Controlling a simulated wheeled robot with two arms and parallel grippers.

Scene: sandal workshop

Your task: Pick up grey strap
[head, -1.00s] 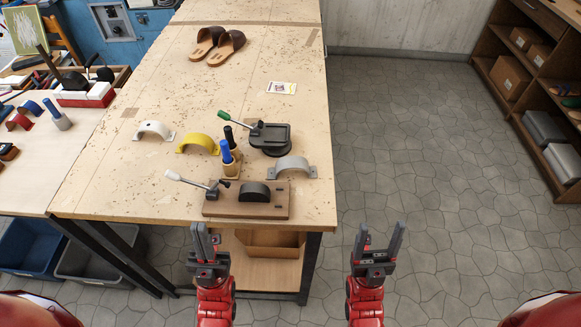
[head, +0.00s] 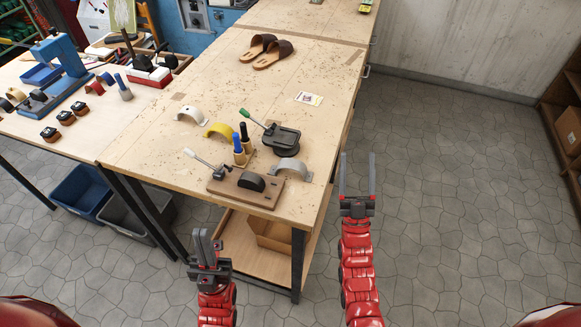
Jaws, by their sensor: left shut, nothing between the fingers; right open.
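The grey strap (head: 289,166) is an arched piece with flat end tabs. It lies on the wooden workbench (head: 150,133) near its right edge, between the black clamp device and the wooden fixture. My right gripper (head: 357,176) is open and empty, beyond the bench's right edge, with its fingers pointing away from me. It is to the right of the grey strap and apart from it. My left gripper (head: 204,246) is shut and empty, in front of the bench's near edge and well below the strap in the picture.
A wooden fixture with a black block (head: 251,182) sits in front of the strap. A black clamp device with a green-tipped lever (head: 281,138) stands behind it. Brown sandals (head: 265,50) lie farther back.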

